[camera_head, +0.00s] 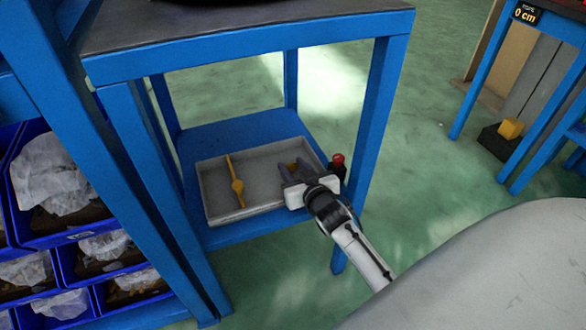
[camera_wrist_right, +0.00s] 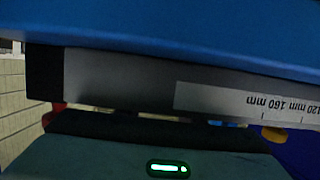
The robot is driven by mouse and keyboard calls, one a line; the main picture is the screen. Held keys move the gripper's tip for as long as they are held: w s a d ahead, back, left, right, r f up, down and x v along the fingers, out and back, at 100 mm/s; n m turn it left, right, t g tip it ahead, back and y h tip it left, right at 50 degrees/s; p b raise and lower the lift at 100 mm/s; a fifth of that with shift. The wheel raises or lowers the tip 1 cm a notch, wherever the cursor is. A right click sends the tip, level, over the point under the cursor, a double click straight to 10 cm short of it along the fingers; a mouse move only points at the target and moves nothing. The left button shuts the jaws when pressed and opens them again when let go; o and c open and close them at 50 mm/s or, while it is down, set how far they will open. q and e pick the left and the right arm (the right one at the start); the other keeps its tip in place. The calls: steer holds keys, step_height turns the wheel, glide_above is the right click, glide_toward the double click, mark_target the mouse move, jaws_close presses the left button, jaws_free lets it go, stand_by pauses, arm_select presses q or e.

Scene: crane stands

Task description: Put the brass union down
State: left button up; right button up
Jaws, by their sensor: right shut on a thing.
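My right gripper (camera_head: 293,173) reaches over the right part of a grey tray (camera_head: 209,196) on the lower blue shelf of the stand. It is shut on a small brass-coloured piece, taken as the brass union (camera_head: 291,166), of which only a bit shows between the dark fingers. I cannot tell whether the piece touches the tray floor. In the right wrist view my gripper body fills the bottom and the held piece cannot be made out clearly. My left gripper is not in view.
A red-topped object (camera_head: 338,160) stands beside the tray's right edge. Blue stand legs (camera_head: 370,130) and the top shelf (camera_head: 250,45) surround the opening. A scale strip (camera_wrist_right: 245,102) crosses the wrist view.

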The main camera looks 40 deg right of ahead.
steer(key=o, duration=1.1)
steer(key=shift+c, duration=0.2)
steer(key=p+v, duration=0.3)
steer(key=v, duration=0.3)
steer(key=shift+s+a+r, duration=0.1)
steer(key=shift+s, duration=0.05)
steer(key=shift+s+a+r, duration=0.1)
steer(key=shift+s+r, duration=0.05)
steer(key=shift+s, duration=0.35)
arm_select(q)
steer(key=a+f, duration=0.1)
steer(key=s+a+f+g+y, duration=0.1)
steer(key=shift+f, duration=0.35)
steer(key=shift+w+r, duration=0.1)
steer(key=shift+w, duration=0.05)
